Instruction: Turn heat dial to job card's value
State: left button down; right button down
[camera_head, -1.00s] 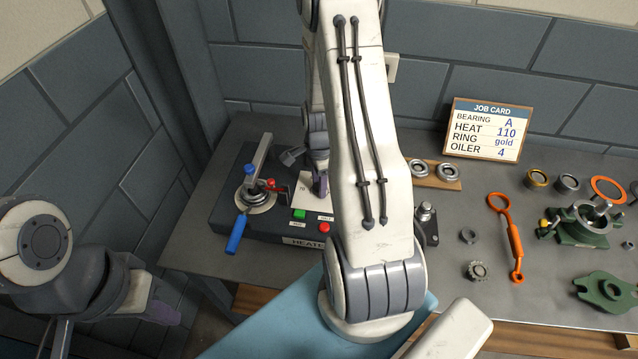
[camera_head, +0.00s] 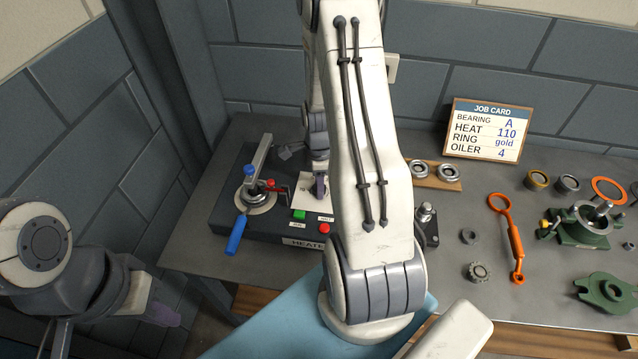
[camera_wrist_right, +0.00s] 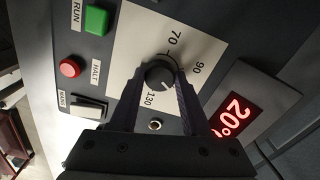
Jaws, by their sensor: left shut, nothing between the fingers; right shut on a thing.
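The heater (camera_head: 230,228) stands on the bench at the left, partly behind my right arm. Its heat dial (camera_wrist_right: 160,73) is a dark round knob on a white plate marked 70, 90 and 130 in the right wrist view. The 110 mark does not show there. My right gripper (camera_wrist_right: 163,80) is shut on the dial; it also shows at the heater's white plate in the head view (camera_head: 320,188). The job card (camera_head: 488,130) at the back reads heat 110. My left gripper (camera_head: 165,314) is shut and empty, low at the left, off the bench.
A red display (camera_wrist_right: 236,116) reads about 20 degrees. A green RUN button (camera_wrist_right: 97,20) and a red HALT button (camera_wrist_right: 70,68) sit beside the dial plate. Bearings, rings and an orange tool (camera_head: 514,240) lie to the right.

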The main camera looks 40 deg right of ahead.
jog(key=shift+c, duration=1.8)
grip_release()
jog(key=shift+r, duration=0.15)
notch_tip(320, 180, up, 10)
jog(key=b, duration=0.1)
jog(key=shift+r+b, duration=0.15)
jog(key=shift+b, duration=0.15)
